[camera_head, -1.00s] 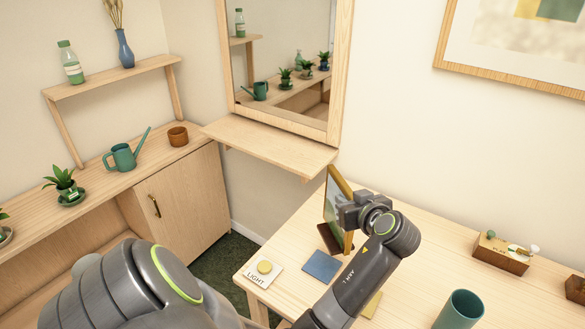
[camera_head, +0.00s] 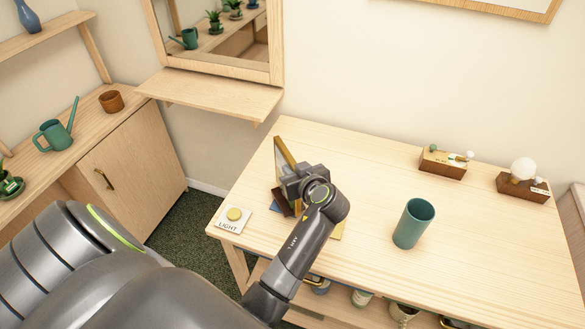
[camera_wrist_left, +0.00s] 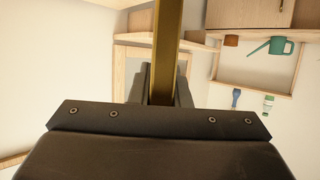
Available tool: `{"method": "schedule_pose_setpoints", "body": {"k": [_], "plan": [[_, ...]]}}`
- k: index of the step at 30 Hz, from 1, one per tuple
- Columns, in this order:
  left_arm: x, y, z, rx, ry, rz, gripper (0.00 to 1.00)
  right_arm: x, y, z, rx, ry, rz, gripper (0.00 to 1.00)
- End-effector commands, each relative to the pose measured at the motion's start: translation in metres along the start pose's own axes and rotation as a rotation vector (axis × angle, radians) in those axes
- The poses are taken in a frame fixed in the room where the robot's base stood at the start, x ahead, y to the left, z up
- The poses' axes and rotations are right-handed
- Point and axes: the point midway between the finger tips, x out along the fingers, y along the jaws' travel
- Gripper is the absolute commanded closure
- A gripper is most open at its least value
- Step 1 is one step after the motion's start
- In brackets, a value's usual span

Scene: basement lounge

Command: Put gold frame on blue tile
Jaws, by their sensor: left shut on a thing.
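The gold frame (camera_head: 284,152) stands roughly upright, seen nearly edge-on, at the left end of the wooden table in the head view. My left gripper (camera_head: 296,181) is shut on its edge. In the left wrist view, the gold edge (camera_wrist_left: 167,45) runs up between the fingers of my left gripper (camera_wrist_left: 160,92). A dark brown piece (camera_head: 281,201) shows low behind the frame. Only a small bit of the blue tile (camera_head: 274,207) shows; my gripper and the frame hide the rest. I cannot tell whether the frame touches the tile. My right gripper is out of view.
A LIGHT plate with a yellow button (camera_head: 234,215) lies at the table's left corner. A yellow tile (camera_head: 338,231) is partly hidden by my arm. A teal cup (camera_head: 413,224) stands to the right. Two wooden blocks with fittings sit at the back. A wall shelf (camera_head: 215,93) juts out behind.

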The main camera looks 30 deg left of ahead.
Motion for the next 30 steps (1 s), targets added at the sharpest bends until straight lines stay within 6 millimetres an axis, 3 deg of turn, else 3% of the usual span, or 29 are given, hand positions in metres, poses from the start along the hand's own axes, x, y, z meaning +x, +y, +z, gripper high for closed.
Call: {"method": "schedule_pose_setpoints", "body": {"k": [12,13,17,30], "plan": [[0.003,0.0002,0.0058,-0.003,0.004,0.001,1.0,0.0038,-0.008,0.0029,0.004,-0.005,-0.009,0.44],[0.0025,0.0,0.0054,-0.002,0.001,0.001,0.8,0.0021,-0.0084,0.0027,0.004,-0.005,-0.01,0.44],[0.0024,0.0,0.0051,-0.001,0.001,0.001,0.63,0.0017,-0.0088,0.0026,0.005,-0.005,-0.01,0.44],[0.0007,0.0001,0.0011,-0.001,0.001,0.001,0.62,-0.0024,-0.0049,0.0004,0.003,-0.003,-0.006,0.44]]}}
